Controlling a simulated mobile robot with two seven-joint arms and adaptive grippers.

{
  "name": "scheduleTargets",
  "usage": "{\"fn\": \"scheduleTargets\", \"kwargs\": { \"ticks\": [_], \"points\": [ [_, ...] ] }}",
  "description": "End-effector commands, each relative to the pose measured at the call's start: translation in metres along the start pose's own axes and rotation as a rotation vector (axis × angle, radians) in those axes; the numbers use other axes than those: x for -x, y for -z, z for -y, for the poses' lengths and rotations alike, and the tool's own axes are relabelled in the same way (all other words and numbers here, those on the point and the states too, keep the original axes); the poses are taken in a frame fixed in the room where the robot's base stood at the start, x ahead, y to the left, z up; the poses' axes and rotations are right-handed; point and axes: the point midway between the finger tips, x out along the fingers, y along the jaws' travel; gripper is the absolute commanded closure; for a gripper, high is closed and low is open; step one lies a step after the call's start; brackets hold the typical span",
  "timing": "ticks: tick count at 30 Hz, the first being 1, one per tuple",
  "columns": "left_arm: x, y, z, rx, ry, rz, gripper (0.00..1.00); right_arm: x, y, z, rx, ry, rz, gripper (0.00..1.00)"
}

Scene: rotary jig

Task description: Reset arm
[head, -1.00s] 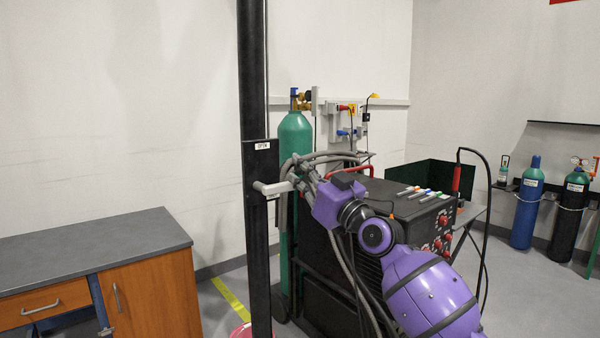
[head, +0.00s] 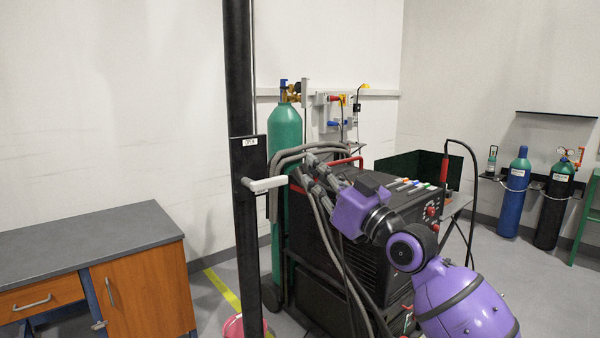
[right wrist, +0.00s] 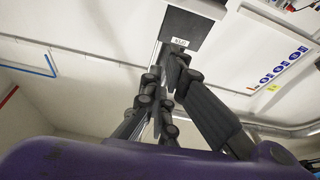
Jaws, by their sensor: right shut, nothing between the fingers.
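A pale lever handle (head: 266,184) sticks out to the right, about level, from a dark plate (head: 247,165) on a tall black post (head: 243,80). The plate has a small white label, which also shows near the top of the right wrist view (right wrist: 180,42). My right gripper (head: 304,170) is in the head view just right of the lever's free end. Its fingers are shut and empty, and seem apart from the lever. In the right wrist view the fingers (right wrist: 170,70) point up toward the plate. My left gripper is not in view.
A green gas cylinder (head: 285,135) and a black machine (head: 400,215) with hoses stand close behind my right gripper. A wooden cabinet (head: 145,290) with a grey top is at the left. More cylinders (head: 516,200) stand far right.

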Motion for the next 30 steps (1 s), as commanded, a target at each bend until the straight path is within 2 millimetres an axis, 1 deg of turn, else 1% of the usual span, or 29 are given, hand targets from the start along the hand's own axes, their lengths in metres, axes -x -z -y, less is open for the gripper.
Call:
{"fn": "scheduleTargets", "kwargs": {
  "ticks": [2,4,5,6,8,9,11,12,14,15,17,18,20,21,23,24,26,27,29,30],
  "points": [
    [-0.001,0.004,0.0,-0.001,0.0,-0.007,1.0,0.002,0.0,-0.002,0.028,-0.012,0.006,1.0],
    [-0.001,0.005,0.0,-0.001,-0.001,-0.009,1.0,0.001,-0.002,0.001,0.065,-0.024,0.01,1.0],
    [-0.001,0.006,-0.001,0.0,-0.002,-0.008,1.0,0.004,-0.012,0.002,0.074,-0.035,0.024,1.0],
    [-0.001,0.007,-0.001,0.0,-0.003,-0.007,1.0,0.013,-0.032,0.002,0.084,-0.055,0.053,1.0],
    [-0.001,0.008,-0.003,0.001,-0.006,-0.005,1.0,0.027,-0.061,0.003,0.088,-0.08,0.095,1.0],
    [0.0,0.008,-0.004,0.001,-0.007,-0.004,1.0,0.038,-0.082,0.004,0.09,-0.097,0.124,1.0],
    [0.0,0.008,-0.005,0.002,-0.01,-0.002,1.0,0.057,-0.112,0.006,0.088,-0.123,0.169,1.0],
    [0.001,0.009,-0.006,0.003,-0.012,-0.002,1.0,0.072,-0.133,0.008,0.086,-0.141,0.202,1.0],
    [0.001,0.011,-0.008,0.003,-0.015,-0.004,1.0,0.097,-0.166,0.012,0.078,-0.169,0.255,1.0],
    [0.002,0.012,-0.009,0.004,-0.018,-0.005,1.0,0.115,-0.188,0.016,0.074,-0.189,0.293,1.0],
    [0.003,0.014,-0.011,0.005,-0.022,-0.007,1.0,0.146,-0.22,0.023,0.064,-0.219,0.351,1.0],
    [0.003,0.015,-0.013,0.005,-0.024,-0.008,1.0,0.168,-0.241,0.029,0.056,-0.24,0.392,1.0],
    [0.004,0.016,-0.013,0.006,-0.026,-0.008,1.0,0.203,-0.271,0.038,0.044,-0.27,0.452,1.0],
    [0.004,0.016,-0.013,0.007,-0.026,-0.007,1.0,0.227,-0.288,0.045,0.036,-0.29,0.493,1.0],
    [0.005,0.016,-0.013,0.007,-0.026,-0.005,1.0,0.264,-0.313,0.058,0.021,-0.32,0.555,1.0],
    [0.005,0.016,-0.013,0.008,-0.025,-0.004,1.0,0.289,-0.328,0.067,0.01,-0.34,0.596,1.0],
    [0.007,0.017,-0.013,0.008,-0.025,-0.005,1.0,0.328,-0.348,0.082,-0.005,-0.369,0.658,1.0],
    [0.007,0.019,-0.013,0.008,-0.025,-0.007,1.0,0.354,-0.359,0.093,-0.016,-0.388,0.699,1.0],
    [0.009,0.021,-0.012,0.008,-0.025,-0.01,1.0,0.394,-0.375,0.11,-0.035,-0.417,0.763,1.0],
    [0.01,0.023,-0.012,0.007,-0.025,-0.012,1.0,0.421,-0.383,0.123,-0.049,-0.436,0.804,1.0]
  ]
}}
